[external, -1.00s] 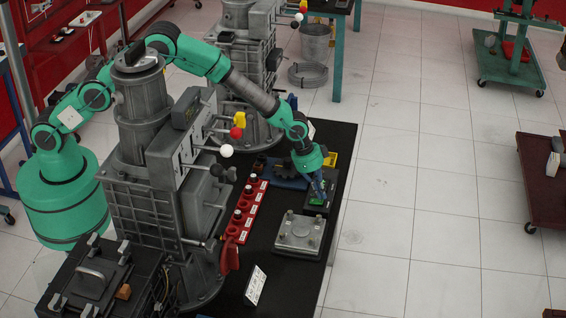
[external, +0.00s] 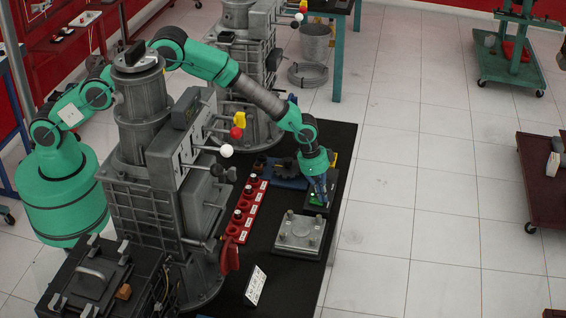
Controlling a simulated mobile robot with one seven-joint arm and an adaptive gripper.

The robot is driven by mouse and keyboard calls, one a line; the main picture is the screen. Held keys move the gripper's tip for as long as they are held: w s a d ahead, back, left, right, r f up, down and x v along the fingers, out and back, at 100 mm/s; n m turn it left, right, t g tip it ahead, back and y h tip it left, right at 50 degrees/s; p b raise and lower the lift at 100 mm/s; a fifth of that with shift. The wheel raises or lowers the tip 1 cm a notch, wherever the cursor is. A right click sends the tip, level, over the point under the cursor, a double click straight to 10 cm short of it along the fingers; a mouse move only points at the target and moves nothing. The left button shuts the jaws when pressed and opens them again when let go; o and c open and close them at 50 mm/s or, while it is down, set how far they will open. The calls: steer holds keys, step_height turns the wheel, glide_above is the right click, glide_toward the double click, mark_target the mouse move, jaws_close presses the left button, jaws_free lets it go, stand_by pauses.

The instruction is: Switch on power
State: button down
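My green arm reaches over the grey machine, and my gripper (external: 321,198) points down at the black bench. The gripper covers part of the box. I cannot tell whether it touches the box or whether its fingers are open or shut. A red strip (external: 246,212) with several black-topped parts and white labels lies to the left of the box.
A grey metal plate block (external: 299,233) with posts stands just in front of the box. The grey machine (external: 165,165) has levers with white, red and yellow knobs sticking out toward the bench. A white sign (external: 256,285) stands near the front. Open tiled floor lies to the right.

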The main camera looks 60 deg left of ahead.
mark_target(317, 200)
steer(key=shift+s+a, duration=0.1)
steer(key=shift+s+a+r, duration=0.25)
steer(key=shift+s+a, duration=0.25)
stand_by(0.6)
steer(key=shift+w+d+r+p, duration=0.1)
steer(key=shift+r+p, duration=0.35)
steer(key=shift+r, duration=0.4)
step_height(317, 200, up, 12)
steer(key=p, duration=0.2)
steer(key=shift+r, duration=0.1)
